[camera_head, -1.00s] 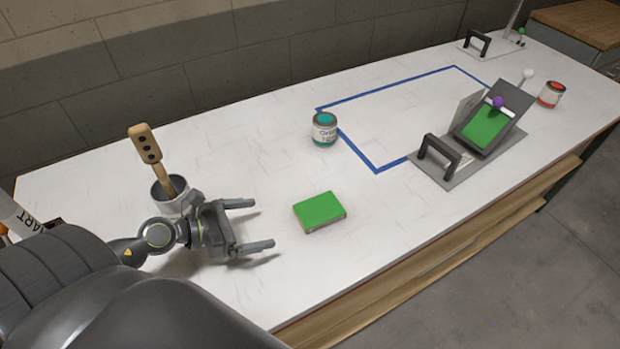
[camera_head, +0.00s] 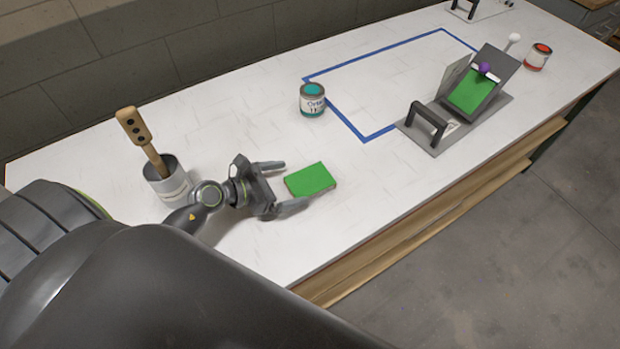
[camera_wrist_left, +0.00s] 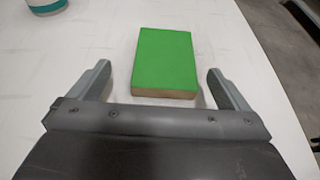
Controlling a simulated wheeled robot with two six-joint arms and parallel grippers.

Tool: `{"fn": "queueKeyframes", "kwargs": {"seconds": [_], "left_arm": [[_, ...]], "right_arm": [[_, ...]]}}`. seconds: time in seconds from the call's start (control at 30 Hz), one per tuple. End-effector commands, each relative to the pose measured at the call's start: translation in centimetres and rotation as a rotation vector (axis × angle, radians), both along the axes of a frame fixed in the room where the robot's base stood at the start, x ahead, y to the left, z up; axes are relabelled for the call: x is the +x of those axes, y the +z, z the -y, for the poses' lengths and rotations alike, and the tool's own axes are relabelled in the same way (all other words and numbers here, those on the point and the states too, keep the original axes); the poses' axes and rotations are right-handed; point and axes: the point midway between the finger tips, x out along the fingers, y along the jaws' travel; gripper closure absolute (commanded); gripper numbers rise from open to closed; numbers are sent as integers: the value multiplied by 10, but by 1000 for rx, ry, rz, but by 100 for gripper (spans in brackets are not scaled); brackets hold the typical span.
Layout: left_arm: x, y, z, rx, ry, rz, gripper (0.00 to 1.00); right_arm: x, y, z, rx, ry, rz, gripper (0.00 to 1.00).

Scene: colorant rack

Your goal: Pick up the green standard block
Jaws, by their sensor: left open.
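The green standard block (camera_head: 310,179) lies flat on the white table, with a bright green top and brownish sides. My left gripper (camera_head: 295,185) is open and low over the table, just to the left of the block, its fingers pointing at it. In the left wrist view the block (camera_wrist_left: 165,60) lies ahead of and between the two fingers (camera_wrist_left: 158,80), with gaps on both sides and nothing held. My right gripper is in none of the views.
A teal-topped can (camera_head: 312,100) stands behind the block, near a blue tape outline (camera_head: 365,138). A grey can (camera_head: 168,180) holding a wooden stick (camera_head: 140,138) stands left of my gripper. A grey fixture (camera_head: 445,125) holds a green panel (camera_head: 473,92); a red can (camera_head: 538,57) is beyond.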

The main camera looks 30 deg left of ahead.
Motion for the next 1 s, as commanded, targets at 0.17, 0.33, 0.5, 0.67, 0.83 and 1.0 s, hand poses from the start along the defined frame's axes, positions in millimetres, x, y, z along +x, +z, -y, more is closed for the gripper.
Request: {"fn": "queueKeyframes", "kwargs": {"seconds": [0.17, 0.33, 0.5, 0.67, 0.83, 1.0], "left_arm": [[12, -6, 8, 0, 1, -1, 2], [21, -7, 17, -3, 1, 0, 2], [37, -14, 34, -3, 0, -1, 2], [48, -22, 41, -1, 0, -1, 2], [50, -24, 42, 2, 1, 0, 2], [50, -24, 41, 2, 1, 0, 10]], "right_arm": [[-1, 4, -5, 6, -2, 0, 46], [-2, 11, -5, 6, -3, -2, 46], [-6, 22, -4, 6, -3, -7, 46], [-7, 23, 0, 1, -2, -10, 46], [-7, 23, 3, -3, -1, -10, 46], [-7, 23, 3, -3, -1, -11, 46]]}}
